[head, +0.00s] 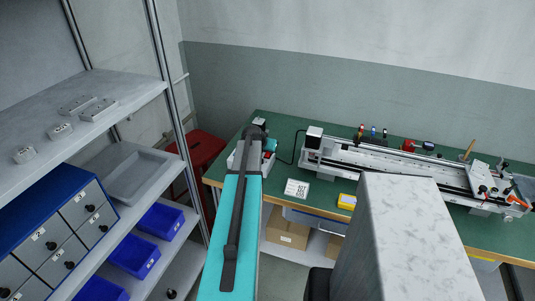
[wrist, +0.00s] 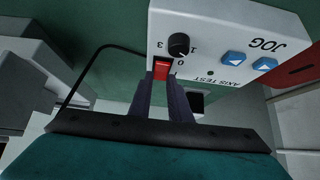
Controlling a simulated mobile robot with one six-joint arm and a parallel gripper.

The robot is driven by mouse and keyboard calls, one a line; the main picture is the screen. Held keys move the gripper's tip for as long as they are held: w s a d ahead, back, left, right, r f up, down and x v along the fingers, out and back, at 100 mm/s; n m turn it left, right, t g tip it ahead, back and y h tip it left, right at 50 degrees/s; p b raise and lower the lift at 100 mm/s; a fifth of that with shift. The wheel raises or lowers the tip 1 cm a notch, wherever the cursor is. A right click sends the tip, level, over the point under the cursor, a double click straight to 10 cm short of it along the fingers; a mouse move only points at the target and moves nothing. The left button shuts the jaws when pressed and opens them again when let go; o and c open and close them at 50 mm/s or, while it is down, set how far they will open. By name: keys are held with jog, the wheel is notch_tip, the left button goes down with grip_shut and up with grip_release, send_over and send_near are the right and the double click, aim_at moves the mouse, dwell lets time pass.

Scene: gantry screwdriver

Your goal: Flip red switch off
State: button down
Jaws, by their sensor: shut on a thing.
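The red switch (wrist: 162,70) is a small rocker at the edge of a white control box (wrist: 215,30) in the wrist view. Marks 0 and 1 are printed beside it; I cannot tell which way it is tipped. My gripper (wrist: 163,79) has both dark fingertips right at the switch, shut on it, one on each side. Part of the white control box (head: 236,158) shows beside the arm there.
A black knob (wrist: 179,44) and blue arrow buttons (wrist: 234,58) sit on the box near the switch. A black cable (wrist: 82,75) runs beside it. In the head view, a gantry rail (head: 385,162) stands on the green bench (head: 275,190); a red stool (head: 203,148) is left.

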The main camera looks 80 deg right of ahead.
dwell(0.3)
jog(key=c, duration=1.6)
grip_release()
jog(key=shift+c, duration=0.2)
jog(key=shift+a, duration=0.1)
jog(key=b+v, duration=0.3)
jog(key=v, duration=1)
jog(key=shift+a+r, duration=0.25)
